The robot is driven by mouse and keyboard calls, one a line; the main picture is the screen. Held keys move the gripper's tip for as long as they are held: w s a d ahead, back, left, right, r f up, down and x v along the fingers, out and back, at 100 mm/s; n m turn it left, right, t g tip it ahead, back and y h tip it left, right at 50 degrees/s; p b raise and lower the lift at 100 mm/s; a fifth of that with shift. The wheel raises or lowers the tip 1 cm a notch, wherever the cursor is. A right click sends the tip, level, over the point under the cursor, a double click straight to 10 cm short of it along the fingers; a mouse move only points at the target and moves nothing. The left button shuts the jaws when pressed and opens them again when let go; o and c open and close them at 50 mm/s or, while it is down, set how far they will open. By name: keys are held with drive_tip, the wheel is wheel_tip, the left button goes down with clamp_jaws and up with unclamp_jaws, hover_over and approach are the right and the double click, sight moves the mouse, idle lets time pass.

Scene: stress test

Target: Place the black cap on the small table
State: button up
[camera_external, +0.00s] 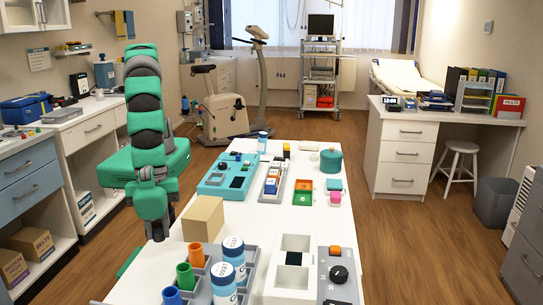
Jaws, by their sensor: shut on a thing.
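My gripper (157,232) hangs at the end of the green arm, at the left edge of the long white table (345,225). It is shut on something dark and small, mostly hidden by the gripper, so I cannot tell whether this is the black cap. A tan block (203,219) stands on the table just to the right of my gripper. No separate black cap is clearly visible on the table.
A grey rack with blue-and-white bottles (223,282), an orange cup (196,254) and a green cup (185,276) stands in front. A grey panel with a black knob (338,274) is to its right. A teal tray (226,178) lies farther back.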

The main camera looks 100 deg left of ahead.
sight(158, 230)
drive_tip(key=shift+w+d+f, duration=0.1)
drive_tip(key=shift+d+f, duration=0.1)
drive_tip(key=shift+d, duration=0.05)
drive_tip(key=shift+f, duration=1.6)
drive_tip(key=shift+a+f, duration=0.1)
drive_tip(key=shift+f, duration=0.05)
drive_tip(key=o, duration=1)
drive_tip(key=shift+c, duration=0.2)
